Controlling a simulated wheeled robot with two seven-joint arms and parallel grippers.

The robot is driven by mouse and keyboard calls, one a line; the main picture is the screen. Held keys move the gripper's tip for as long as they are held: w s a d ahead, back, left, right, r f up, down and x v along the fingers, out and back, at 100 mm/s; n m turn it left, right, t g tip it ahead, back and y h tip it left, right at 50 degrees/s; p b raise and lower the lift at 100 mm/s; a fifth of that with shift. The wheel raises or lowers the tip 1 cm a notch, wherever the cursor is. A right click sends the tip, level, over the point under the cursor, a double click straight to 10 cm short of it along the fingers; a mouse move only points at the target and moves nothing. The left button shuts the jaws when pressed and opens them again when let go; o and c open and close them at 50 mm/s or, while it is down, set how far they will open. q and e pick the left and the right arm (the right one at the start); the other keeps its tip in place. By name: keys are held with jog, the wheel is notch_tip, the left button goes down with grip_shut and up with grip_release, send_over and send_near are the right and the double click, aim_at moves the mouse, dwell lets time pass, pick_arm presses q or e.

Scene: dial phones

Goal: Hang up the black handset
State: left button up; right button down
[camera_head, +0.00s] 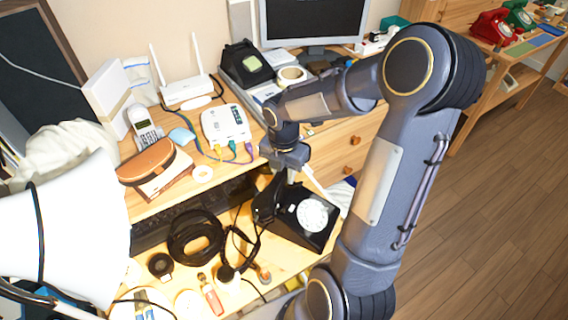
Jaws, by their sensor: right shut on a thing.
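The black dial phone (322,238) with its pale round dial (312,215) sits on the lower desk surface near the middle. My right gripper (284,172) points down just above the left rear of this phone. It is shut on the black handset (267,199), which hangs below the jaws at the left side of the phone body. The wrist and the dark phone parts overlap there, so I cannot tell whether the handset touches the cradle. My left gripper is not in view.
A dark keyboard (158,231), coiled black cable (178,248) and red bottle (211,296) lie left of the phone. A white router (226,126), brown case (153,168) and cordless phone (144,130) stand on the upper shelf. A white shape (70,225) blocks the lower left.

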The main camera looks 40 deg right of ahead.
jog(key=shift+s+a+f+b, duration=0.1)
jog(key=shift+s+f+b, duration=0.05)
jog(key=shift+f+b, duration=0.35)
jog(key=b, duration=0.4)
send_over(284, 196)
notch_tip(284, 196, down, 4)
jog(key=shift+f, duration=0.1)
jog(key=shift+p, duration=0.75)
dwell(0.8)
jog(key=shift+f+b, duration=0.8)
jog(key=shift+f, duration=0.25)
dwell(0.4)
jog(key=c, duration=1)
grip_release()
jog(key=shift+r, duration=0.1)
